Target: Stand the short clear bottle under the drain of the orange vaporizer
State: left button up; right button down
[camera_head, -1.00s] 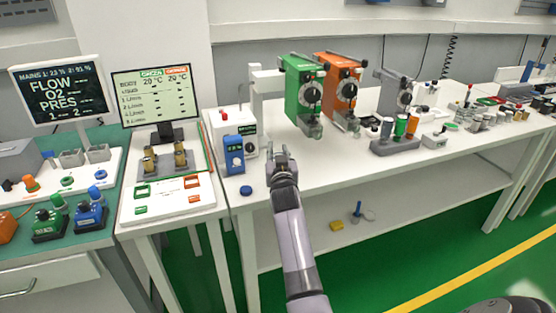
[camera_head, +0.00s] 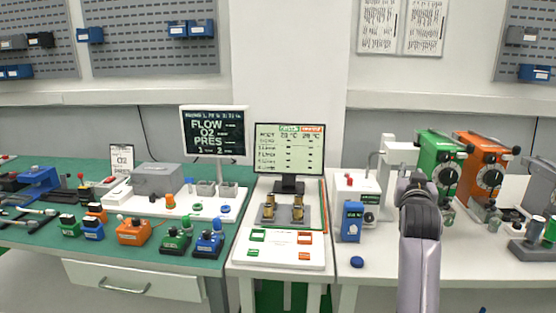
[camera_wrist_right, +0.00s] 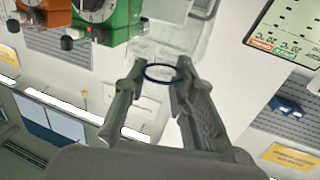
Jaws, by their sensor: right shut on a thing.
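The orange vaporizer (camera_head: 484,175) stands on the right table, right of the green vaporizer (camera_head: 440,165); parts of both also show at the top left of the right wrist view. My right gripper (camera_head: 415,180) is left of the green vaporizer and hides part of the white stand. In the right wrist view my gripper (camera_wrist_right: 162,82) is shut on a clear thing with a dark blue ring (camera_wrist_right: 160,73), likely the short clear bottle. In the head view the gripper hides it. The orange vaporizer's drain is too small to make out. My left gripper is not in view.
A blue device (camera_head: 352,222) and a blue cap (camera_head: 357,262) are left of my right arm. A grey rack (camera_head: 530,245) is at the right edge. A monitor (camera_head: 289,150) stands on the middle table. The white tabletop before the vaporizers looks mostly clear.

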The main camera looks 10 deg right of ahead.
jog(key=s+a+f+n+t+y, duration=0.2)
jog(key=s+a+f+n+y, duration=0.15)
jog(key=s+a+f, duration=0.85)
jog(key=s+a+f+n+y, duration=0.2)
jog(key=s+a+f+y, duration=0.3)
jog(key=s+a, duration=0.6)
jog(key=shift+s+a+f, duration=0.35)
jog(key=shift+s+f, duration=0.15)
jog(key=shift+s, duration=0.15)
jog(key=shift+d, duration=0.1)
